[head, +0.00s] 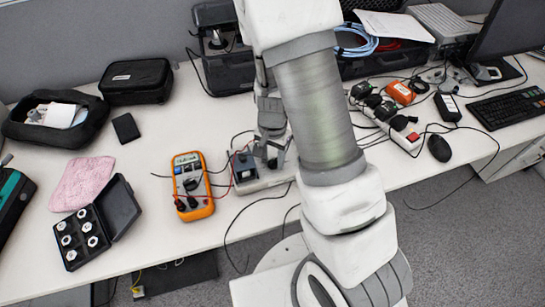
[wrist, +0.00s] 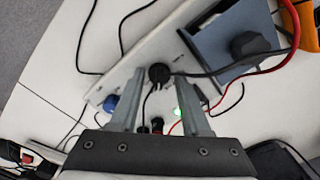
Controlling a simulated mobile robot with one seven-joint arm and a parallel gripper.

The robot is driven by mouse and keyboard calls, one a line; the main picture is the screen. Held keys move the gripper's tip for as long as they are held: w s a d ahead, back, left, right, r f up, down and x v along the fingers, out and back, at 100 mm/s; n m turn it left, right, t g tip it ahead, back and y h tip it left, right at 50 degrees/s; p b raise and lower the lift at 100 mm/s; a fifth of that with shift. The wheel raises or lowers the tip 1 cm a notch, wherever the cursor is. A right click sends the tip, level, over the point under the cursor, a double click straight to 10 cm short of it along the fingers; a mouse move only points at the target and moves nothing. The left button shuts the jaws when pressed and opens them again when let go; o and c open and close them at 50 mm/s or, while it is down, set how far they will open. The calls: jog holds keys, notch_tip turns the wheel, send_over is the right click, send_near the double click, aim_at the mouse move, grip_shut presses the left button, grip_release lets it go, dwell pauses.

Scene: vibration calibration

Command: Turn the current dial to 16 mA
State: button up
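A pale instrument box (head: 270,182) stands near the table's front edge in the head view, partly hidden by my arm. In the wrist view its light panel (wrist: 110,82) carries a small black knob-like part (wrist: 159,73), a blue knob (wrist: 110,103) and a lit green lamp (wrist: 180,112). I cannot read any dial markings. My gripper (wrist: 160,76) is open, its fingertips on either side of the black part with gaps showing. I cannot tell how far above the panel they are. In the head view my gripper (head: 272,157) is over the box.
An orange multimeter (head: 192,186) stands left of the box. Red and black leads run across the panel. A black case of white fittings (head: 72,250) lies further left.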

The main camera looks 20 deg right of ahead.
jog(key=shift+o, duration=1)
notch_tip(320, 180, up, 18)
jog(key=p, duration=0.4)
jog(key=shift+f+p, duration=0.25)
jog(key=shift+p, duration=0.15)
notch_tip(320, 180, up, 11)
jog(key=n+t+y, duration=0.1)
jog(key=n+t, duration=0.1)
jog(key=n, duration=0.2)
send_over(273, 161)
jog(key=s+a, duration=0.1)
jog(key=s, duration=0.4)
jog(key=s+d+r+n+t+h, duration=0.1)
jog(key=s+r+n+t, duration=0.2)
jog(key=s+r, duration=0.4)
jog(key=shift+s+r+n+t, duration=0.3)
jog(key=shift+s+n, duration=0.55)
jog(key=shift+n, duration=0.05)
